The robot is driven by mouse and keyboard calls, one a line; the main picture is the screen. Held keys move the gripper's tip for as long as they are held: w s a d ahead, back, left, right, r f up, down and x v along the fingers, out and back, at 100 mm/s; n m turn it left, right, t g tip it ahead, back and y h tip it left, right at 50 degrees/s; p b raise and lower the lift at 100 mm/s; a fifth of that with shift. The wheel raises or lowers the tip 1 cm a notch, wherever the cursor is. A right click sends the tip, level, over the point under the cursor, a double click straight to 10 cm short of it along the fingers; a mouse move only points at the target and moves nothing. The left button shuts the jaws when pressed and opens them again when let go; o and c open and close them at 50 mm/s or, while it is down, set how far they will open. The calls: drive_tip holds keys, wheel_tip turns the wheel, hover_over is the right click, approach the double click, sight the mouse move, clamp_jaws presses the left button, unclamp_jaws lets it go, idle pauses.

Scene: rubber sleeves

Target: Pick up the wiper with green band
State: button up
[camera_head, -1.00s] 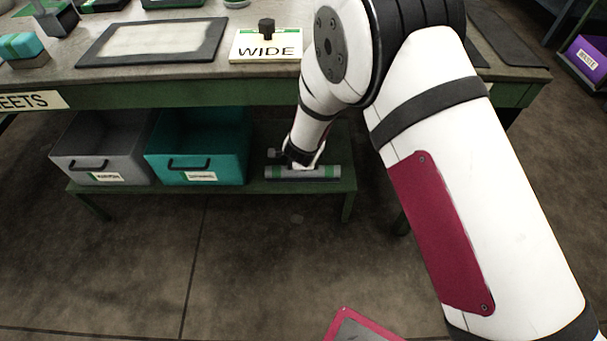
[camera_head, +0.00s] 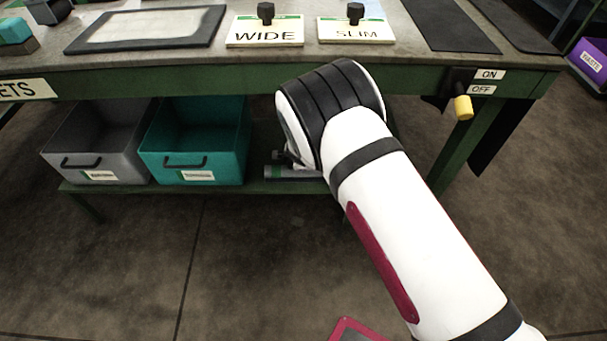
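The wiper with green band (camera_head: 283,173) is a grey bar with green on it, lying on the low shelf under the bench, right of the teal bin. Only its left end shows; my arm covers the rest. My gripper is down at the wiper, almost wholly hidden behind my own arm. I cannot tell whether its fingers are open, shut or touching the wiper.
The teal bin (camera_head: 193,166) and grey bin (camera_head: 93,166) stand left on the low shelf (camera_head: 120,188). The bench top (camera_head: 230,56) overhangs it. A yellow-handled ON/OFF switch (camera_head: 463,108) sticks out at the right. The floor in front is clear.

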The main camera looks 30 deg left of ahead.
clamp_jaws()
idle(0.5)
drive_tip(key=shift+a+r+p, duration=0.1)
drive_tip(key=shift+r+p, duration=0.5)
drive_tip(key=shift+r, duration=0.3)
wheel_tip(320, 180, up, 2)
drive_tip(key=shift+r+p, duration=0.1)
drive_tip(key=shift+p, duration=0.55)
drive_tip(key=s+d+p, duration=0.1)
drive_tip(key=s+d, duration=0.3)
drive_tip(key=s, duration=0.3)
drive_tip(key=s+d+p, duration=0.1)
drive_tip(key=s+d, duration=0.4)
drive_tip(key=s, duration=0.3)
drive_tip(key=shift+s+d+f+p, duration=0.15)
drive_tip(key=shift+d+f+p, duration=0.15)
drive_tip(key=shift+p, duration=0.1)
